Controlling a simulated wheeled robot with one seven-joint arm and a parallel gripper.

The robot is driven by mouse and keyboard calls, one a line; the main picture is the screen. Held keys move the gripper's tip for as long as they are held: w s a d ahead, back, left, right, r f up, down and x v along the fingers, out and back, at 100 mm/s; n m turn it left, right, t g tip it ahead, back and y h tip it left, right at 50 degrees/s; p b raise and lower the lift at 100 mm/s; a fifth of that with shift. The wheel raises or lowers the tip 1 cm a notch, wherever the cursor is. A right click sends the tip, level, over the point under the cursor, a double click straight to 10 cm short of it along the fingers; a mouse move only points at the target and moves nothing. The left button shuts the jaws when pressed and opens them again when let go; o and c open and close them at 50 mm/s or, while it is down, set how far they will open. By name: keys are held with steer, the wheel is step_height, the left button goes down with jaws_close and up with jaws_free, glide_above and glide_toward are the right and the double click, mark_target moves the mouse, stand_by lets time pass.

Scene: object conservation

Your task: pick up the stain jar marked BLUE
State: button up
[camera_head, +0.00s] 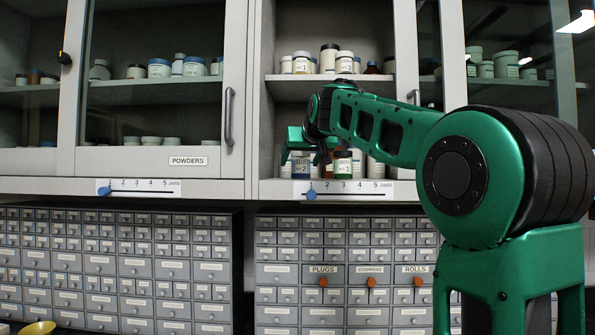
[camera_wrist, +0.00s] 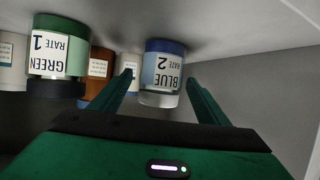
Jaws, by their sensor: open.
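The BLUE jar (camera_wrist: 161,72) has a white label reading BLUE, RATE 2, and shows upside down in the wrist view. In the head view the BLUE jar (camera_head: 301,170) stands on the lower shelf of the open cabinet, partly hidden by my gripper. My gripper (camera_head: 305,156) is open at the shelf front. In the wrist view its two fingers (camera_wrist: 160,82) lie on either side of the jar, with a gap on each side. I cannot tell how deep the jar is between them.
The GREEN jar (camera_wrist: 60,55), labelled RATE 1, stands beside the BLUE jar, near one finger. A brown jar (camera_wrist: 100,66) is behind. The cabinet's grey side wall (camera_wrist: 260,85) is on the other side. An upper shelf (camera_head: 285,88) with several jars is above.

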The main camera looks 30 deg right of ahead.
mark_target(298, 165)
steer(key=x, duration=0.4)
steer(key=shift+w+f, duration=0.1)
steer(key=c, duration=1.3)
step_height(298, 165, up, 10)
